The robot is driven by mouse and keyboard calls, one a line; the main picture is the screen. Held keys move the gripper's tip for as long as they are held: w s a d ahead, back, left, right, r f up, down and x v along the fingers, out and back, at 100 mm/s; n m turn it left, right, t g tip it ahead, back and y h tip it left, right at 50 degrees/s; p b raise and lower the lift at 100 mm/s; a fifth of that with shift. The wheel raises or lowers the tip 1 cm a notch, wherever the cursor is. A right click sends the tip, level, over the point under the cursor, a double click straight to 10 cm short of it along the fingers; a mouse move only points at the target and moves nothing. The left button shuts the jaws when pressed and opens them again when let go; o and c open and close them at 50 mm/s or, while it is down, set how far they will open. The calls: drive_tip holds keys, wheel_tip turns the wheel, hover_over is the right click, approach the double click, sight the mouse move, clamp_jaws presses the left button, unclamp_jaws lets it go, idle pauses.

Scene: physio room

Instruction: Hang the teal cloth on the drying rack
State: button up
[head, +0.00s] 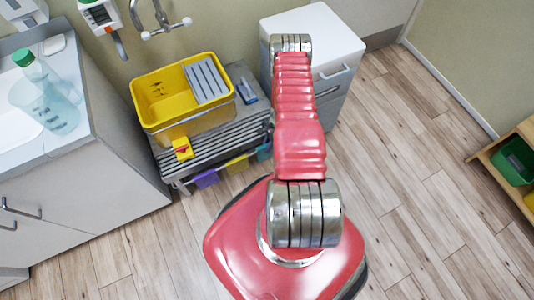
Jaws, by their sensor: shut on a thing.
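A grey slatted rack (220,138) stands low against the wall, left of my arm. A small teal piece (264,153) shows under its front right edge, partly hidden by my arm; it may be the teal cloth, but too little shows to be sure. A purple piece (205,179) and a yellow piece (237,165) are in line with it under the same edge. My red arm reaches away from me past the rack's right side. My gripper cannot be made out, so its hold does not show.
A yellow tub (165,112) with a grey ribbed insert and a small yellow and red item (182,149) are on the rack. A white-topped cabinet (325,40) stands behind my arm. A counter (100,150) is at left, a wooden shelf (492,152) at right. The right floor is clear.

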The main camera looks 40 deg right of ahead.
drive_tip(key=w+a+v, duration=0.1)
drive_tip(key=a+v, duration=0.2)
drive_tip(key=v, duration=1)
drive_tip(key=shift+r, duration=0.75)
idle(1.0)
drive_tip(key=w+a+r+n+g, duration=0.1)
drive_tip(key=w+a+r+n, duration=0.3)
drive_tip(key=w+a+r, duration=0.3)
drive_tip(key=w+a+r+n, duration=0.2)
drive_tip(key=a+r, duration=0.4)
drive_tip(key=r, duration=0.3)
drive_tip(key=w+a+r+n+g, duration=0.1)
drive_tip(key=w+a+r+n, duration=0.2)
drive_tip(key=a+r+n, duration=0.2)
drive_tip(key=w+a+r+n+g+h, duration=0.1)
drive_tip(key=a+r+n, duration=0.3)
drive_tip(key=a+r, duration=0.5)
wheel_tip(320, 180, up, 4)
drive_tip(key=shift+w+a+f, duration=0.1)
drive_tip(key=shift+w+a, duration=0.1)
drive_tip(key=shift+w, duration=0.45)
drive_tip(key=shift+n, duration=0.3)
